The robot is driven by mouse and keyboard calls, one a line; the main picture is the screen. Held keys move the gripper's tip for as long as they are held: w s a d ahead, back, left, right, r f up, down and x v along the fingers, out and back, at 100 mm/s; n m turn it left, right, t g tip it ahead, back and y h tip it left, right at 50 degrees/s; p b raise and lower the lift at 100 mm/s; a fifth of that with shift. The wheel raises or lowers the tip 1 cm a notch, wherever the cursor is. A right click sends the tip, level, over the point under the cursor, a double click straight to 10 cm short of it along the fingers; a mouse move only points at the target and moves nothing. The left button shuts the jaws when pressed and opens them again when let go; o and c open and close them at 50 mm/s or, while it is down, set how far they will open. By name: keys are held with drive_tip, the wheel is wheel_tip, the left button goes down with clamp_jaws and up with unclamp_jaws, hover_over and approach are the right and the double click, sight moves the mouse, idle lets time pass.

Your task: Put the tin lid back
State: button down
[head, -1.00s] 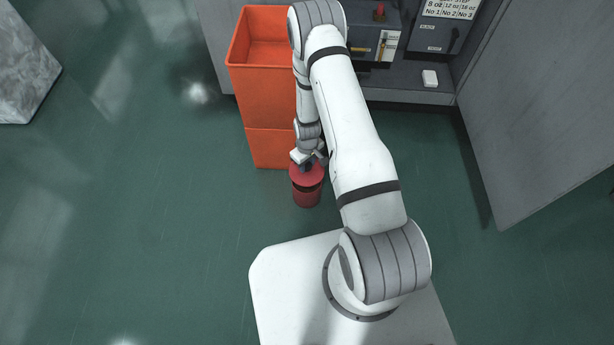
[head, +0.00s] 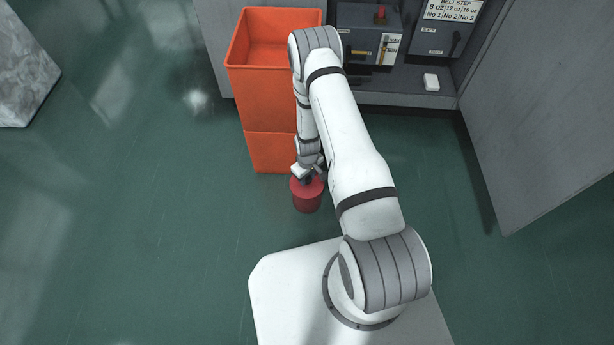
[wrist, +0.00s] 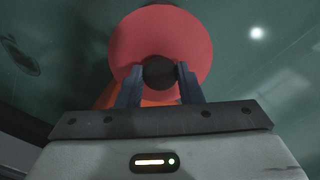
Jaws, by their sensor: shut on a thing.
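The red tin (head: 307,202) stands on the green floor, in front of the orange bin. Its red lid (head: 298,187) is at the tin's top, and from above no gap shows between them; whether it is fully seated I cannot tell. In the wrist view the lid (wrist: 125,40) is a red disc with a dark round knob (wrist: 159,73) at its middle. My gripper (head: 307,178) is over the tin, pointing down. In the wrist view my gripper (wrist: 159,72) has its two fingers shut on the knob. The tin's body is hidden under the lid there.
The tall orange bin (head: 270,105) stands close behind the tin. A grey cabinet with switch panels (head: 440,35) is at the back, with a small white block (head: 431,82) on its ledge. The floor left of the tin is clear.

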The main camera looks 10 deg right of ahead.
drive_tip(key=c, duration=1)
unclamp_jaws()
drive_tip(key=s+r+m+p, duration=0.3)
drive_tip(key=r+p, duration=0.1)
drive_tip(key=r, duration=3.7)
drive_tip(key=s+r, duration=0.5)
drive_tip(key=s, duration=0.1)
drive_tip(key=s+r+m, duration=0.1)
drive_tip(key=s+r, duration=0.4)
drive_tip(key=s, duration=0.1)
drive_tip(key=s+r+m+t, duration=0.1)
drive_tip(key=s+r, duration=0.4)
drive_tip(key=s, duration=0.1)
drive_tip(key=shift+a+r, duration=0.15)
drive_tip(key=shift+r, duration=0.25)
